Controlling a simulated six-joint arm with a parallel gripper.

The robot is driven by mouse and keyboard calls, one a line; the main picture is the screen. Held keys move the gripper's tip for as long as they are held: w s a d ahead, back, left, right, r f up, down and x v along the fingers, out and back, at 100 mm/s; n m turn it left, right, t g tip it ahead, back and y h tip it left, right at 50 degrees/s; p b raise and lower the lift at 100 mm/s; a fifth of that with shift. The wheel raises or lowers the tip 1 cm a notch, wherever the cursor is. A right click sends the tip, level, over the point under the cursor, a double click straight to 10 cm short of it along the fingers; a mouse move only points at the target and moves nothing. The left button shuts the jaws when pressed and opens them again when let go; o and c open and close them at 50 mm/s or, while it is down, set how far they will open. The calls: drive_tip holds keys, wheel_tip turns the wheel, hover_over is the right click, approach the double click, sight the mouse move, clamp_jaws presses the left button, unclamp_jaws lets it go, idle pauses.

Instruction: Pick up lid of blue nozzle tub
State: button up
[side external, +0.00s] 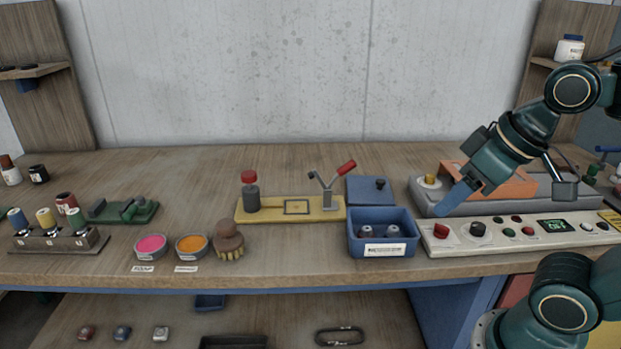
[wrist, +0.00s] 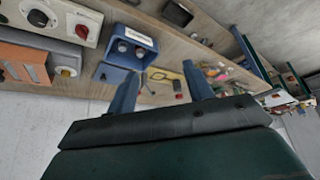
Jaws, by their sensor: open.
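The blue nozzle tub (side external: 357,246) stands uncovered near the bench's front edge, with nozzles inside and a white label on its front. Its blue lid (side external: 363,193), with a small dark knob, lies directly behind it. In the wrist view the tub (wrist: 117,58) is upper centre-left and the lid (wrist: 107,73) is just below it, partly beside my left-hand finger. My gripper (side external: 453,200) is open and empty, raised above the grey machine right of the lid. The wrist view shows both blue fingers of my gripper (wrist: 160,84) spread apart with nothing between them.
A control panel (side external: 520,237) and a grey machine with an orange block (side external: 505,183) stand right of the tub. A yellow toggle-clamp plate (side external: 275,212) is close on the left. Pink (side external: 151,245) and orange (side external: 191,245) dishes and a brush (side external: 229,240) sit further left.

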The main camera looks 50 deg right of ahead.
drive_tip(key=w+d+r+m+g, duration=0.2)
drive_tip(key=w+d+r+m, duration=0.15)
drive_tip(key=w, duration=0.85)
drive_tip(key=m+g+y, duration=0.1)
drive_tip(key=m+g, duration=0.4)
drive_tip(key=m, duration=0.2)
hover_over(381, 181)
drive_tip(key=w, duration=0.1)
drive_tip(key=shift+n, duration=0.25)
drive_tip(key=f, duration=1.6)
drive_tip(key=shift+d+f, duration=0.35)
drive_tip(key=shift+d, duration=0.05)
drive_tip(key=shift+d+f, duration=0.2)
drive_tip(key=shift+f, duration=0.05)
drive_tip(key=shift+s+a+f, duration=0.15)
drive_tip(key=shift+f, duration=1.1)
drive_tip(key=shift+s+a+f, duration=0.1)
drive_tip(key=shift+a+f, duration=0.1)
drive_tip(key=shift+f, duration=1)
drive_tip(key=shift+s+a+f, duration=0.15)
drive_tip(key=shift+f, duration=1.1)
drive_tip(key=c, duration=1.1)
